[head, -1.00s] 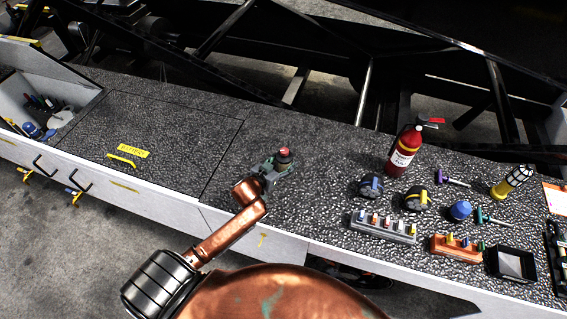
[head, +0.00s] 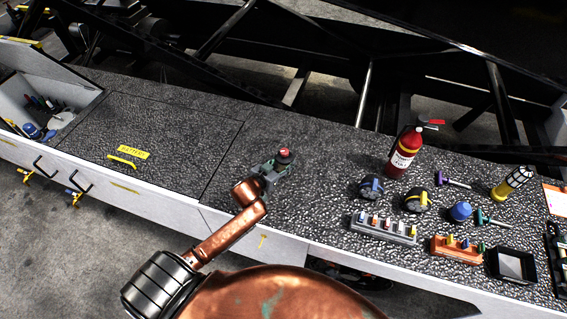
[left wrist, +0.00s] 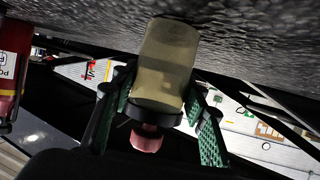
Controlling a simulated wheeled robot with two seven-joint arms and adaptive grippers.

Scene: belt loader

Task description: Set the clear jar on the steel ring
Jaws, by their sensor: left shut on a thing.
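The clear jar (left wrist: 168,60) is a pale yellowish see-through cylinder with a dark collar and a reddish knob at one end. In the left wrist view it lies between the two green-padded fingers of my left gripper (left wrist: 160,88), which is shut on it. In the head view the red-topped end of the jar (head: 285,154) shows at the tip of my left gripper (head: 271,169), over the speckled counter. Whether the jar's base touches the counter is unclear. I cannot make out a steel ring. My right gripper is not in view.
On the speckled counter (head: 215,120), a red extinguisher (head: 404,155) stands to the right. Nearby are dark round items (head: 371,186), a grey rack (head: 383,228), an orange rack (head: 457,248) and a yellow lamp (head: 511,183). The counter left of my gripper is mostly clear.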

